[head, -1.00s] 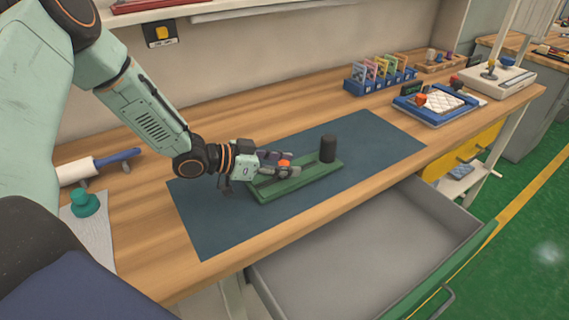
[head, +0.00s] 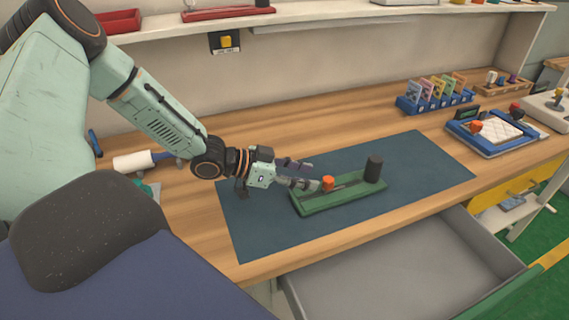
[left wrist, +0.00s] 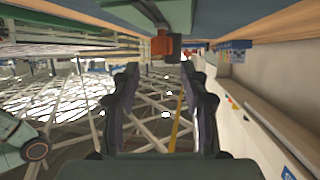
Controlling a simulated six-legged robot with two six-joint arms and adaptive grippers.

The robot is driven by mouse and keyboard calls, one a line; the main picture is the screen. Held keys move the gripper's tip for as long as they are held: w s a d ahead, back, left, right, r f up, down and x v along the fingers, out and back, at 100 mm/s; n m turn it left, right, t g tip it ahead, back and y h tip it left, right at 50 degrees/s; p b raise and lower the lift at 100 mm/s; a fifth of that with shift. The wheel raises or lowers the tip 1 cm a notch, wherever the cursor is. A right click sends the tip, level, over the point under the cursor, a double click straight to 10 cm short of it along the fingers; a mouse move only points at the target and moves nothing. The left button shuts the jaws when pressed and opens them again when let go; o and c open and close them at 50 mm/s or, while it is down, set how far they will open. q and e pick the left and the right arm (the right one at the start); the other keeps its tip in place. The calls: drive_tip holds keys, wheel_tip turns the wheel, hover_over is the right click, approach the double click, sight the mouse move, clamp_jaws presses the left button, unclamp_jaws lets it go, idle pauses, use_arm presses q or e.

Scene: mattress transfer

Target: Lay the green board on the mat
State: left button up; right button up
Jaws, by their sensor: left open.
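The green board (head: 340,198) lies on the dark blue mat (head: 280,232), which is spread on the wooden bench. The board carries an orange knob (head: 327,184) near its left end and a black cylinder (head: 374,169) at its right end. My left gripper (head: 310,176) is open, just left of the orange knob, with its fingers pointing toward it. In the left wrist view, the orange knob (left wrist: 162,43) stands beyond the open, empty fingers (left wrist: 160,75), and the board's green surface (left wrist: 150,14) shows at the top. My right gripper is out of view.
An open grey drawer (head: 400,270) sticks out below the bench front. A blue card rack (head: 435,97) and a blue tray with a white pad (head: 497,131) stand at the back right. A white roller (head: 133,161) lies at the left. A shelf (head: 320,18) runs above.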

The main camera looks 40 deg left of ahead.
use_arm(q)
drive_tip(key=shift+p+v, duration=2.05)
drive_tip(key=shift+v, duration=0.45)
drive_tip(key=shift+s, duration=0.15)
drive_tip(key=shift+d, duration=0.1)
